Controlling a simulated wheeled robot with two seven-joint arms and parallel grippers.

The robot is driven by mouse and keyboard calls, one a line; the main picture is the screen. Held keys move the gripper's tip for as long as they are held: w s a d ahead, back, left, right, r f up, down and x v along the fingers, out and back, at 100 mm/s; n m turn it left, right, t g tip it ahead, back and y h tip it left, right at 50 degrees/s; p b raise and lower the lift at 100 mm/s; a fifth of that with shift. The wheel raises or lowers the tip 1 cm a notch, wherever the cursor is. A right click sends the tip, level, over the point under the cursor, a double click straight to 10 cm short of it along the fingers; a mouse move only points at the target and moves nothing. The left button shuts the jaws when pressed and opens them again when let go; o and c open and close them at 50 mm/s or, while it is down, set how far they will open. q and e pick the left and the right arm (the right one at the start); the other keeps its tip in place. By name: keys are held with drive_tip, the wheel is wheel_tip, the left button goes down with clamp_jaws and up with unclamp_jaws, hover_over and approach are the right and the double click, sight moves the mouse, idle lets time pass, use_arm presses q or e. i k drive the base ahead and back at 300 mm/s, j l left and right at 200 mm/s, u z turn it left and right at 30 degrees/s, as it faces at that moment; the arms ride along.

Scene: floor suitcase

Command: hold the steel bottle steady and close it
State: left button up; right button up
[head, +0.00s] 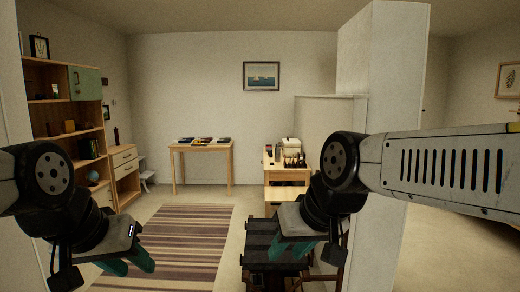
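I cannot make out a steel bottle or its cap in the head view. My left gripper (128,268) is at the lower left above the floor, its teal fingers apart and nothing seen between them. My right gripper (293,249) is at the lower middle, in front of a dark slatted object (258,228). Its teal fingers point down and look apart, with nothing clearly held. My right forearm and wrist hide part of what lies behind them.
A wooden table (201,149) with dark flat items stands by the back wall. A wooden cabinet (287,177) holds small, unclear items. A shelf unit (75,137) is at left, a white partition (385,75) at right. The striped rug (185,240) is clear.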

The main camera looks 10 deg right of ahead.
sight(277, 151)
drive_tip(key=i+j+u, duration=0.2)
drive_tip(key=i+u, duration=0.2)
drive_tip(key=i, duration=0.15)
drive_tip(key=i+j+u, duration=0.3)
drive_tip(key=i, duration=0.45)
drive_tip(key=i+l+u, duration=0.1)
drive_tip(key=i+u, duration=0.15)
drive_tip(key=i, duration=0.55)
drive_tip(key=i+l+z, duration=0.15)
drive_tip(key=i+z, duration=0.65)
drive_tip(key=i, duration=0.15)
drive_tip(key=i+j+z, duration=0.2)
drive_tip(key=i+z, duration=0.2)
drive_tip(key=i+j+z, duration=0.4)
drive_tip(key=i+l+z, duration=0.1)
drive_tip(key=i+z, duration=0.25)
drive_tip(key=i+j+z, duration=0.1)
drive_tip(key=i+z, duration=0.25)
drive_tip(key=i, duration=0.2)
drive_tip(key=i+j, duration=0.3)
drive_tip(key=i, duration=0.3)
drive_tip(key=i+j+z, duration=0.15)
drive_tip(key=i+j, duration=0.2)
drive_tip(key=i, duration=0.3)
drive_tip(key=i+j, duration=0.4)
drive_tip(key=i, duration=0.2)
drive_tip(key=i+j+z, duration=0.15)
drive_tip(key=i+j, duration=0.2)
drive_tip(key=i, duration=0.25)
